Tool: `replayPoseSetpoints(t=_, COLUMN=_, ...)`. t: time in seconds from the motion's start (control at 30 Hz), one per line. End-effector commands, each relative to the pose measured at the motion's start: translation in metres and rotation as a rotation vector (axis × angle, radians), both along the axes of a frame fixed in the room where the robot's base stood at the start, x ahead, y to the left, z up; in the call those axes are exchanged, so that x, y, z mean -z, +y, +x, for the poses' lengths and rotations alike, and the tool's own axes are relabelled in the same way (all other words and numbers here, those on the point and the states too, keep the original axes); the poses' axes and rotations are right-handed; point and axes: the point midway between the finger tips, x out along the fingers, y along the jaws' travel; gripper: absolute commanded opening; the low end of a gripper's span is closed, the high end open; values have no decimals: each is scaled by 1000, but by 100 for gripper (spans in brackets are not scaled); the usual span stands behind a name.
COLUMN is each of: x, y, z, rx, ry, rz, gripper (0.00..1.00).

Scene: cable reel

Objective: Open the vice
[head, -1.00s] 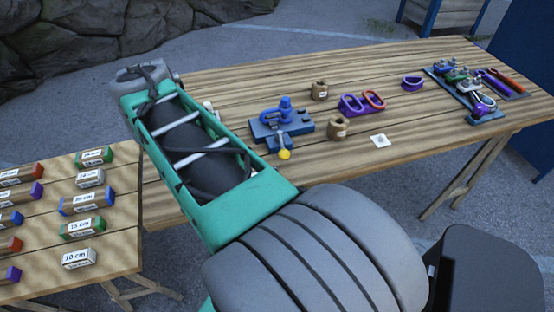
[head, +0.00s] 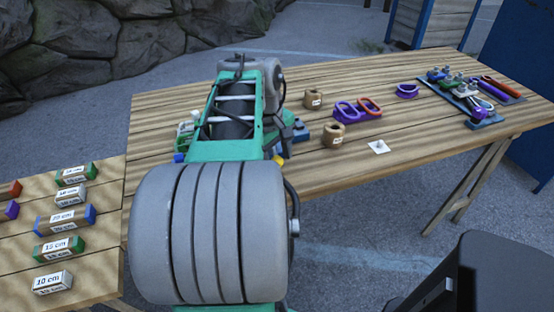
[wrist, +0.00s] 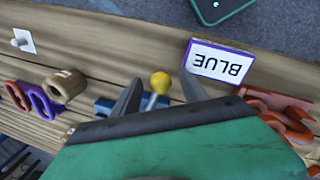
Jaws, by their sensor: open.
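The blue vice with its yellow-knobbed handle stands on the wooden table. In the head view my arm hides most of it; a blue edge of the vice (head: 303,132) and the yellow knob (head: 279,160) show. In the wrist view the yellow knob (wrist: 160,82) is on a pale lever between the two fingers of my gripper (wrist: 161,79). The gripper is open, a finger on each side of the knob, with gaps visible. Part of the blue vice (wrist: 104,105) shows beside the left finger. Whether the fingers are at the knob's height is unclear.
Wooden cylinders (head: 333,135) and purple and orange rings (head: 358,109) stand right of the vice. A white plate with a peg (head: 378,147) lies near the front edge. A BLUE sign (wrist: 221,62) and red parts (wrist: 285,112) are right of the gripper in the wrist view.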

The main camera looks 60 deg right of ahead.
Motion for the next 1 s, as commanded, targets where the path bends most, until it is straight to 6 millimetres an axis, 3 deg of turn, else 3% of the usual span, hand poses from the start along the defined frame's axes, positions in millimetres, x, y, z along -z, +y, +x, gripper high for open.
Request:
replayPoseSetpoints(t=0.17, x=0, y=0, z=0, rx=0, ry=-1, rz=0, gripper=51)
replayPoseSetpoints(t=0.77, x=-1, y=0, z=0, rx=-1, ry=0, rz=-1, gripper=2)
replayPoseSetpoints(t=1.0, x=-1, y=0, z=0, rx=-1, ry=0, rz=-1, gripper=0)
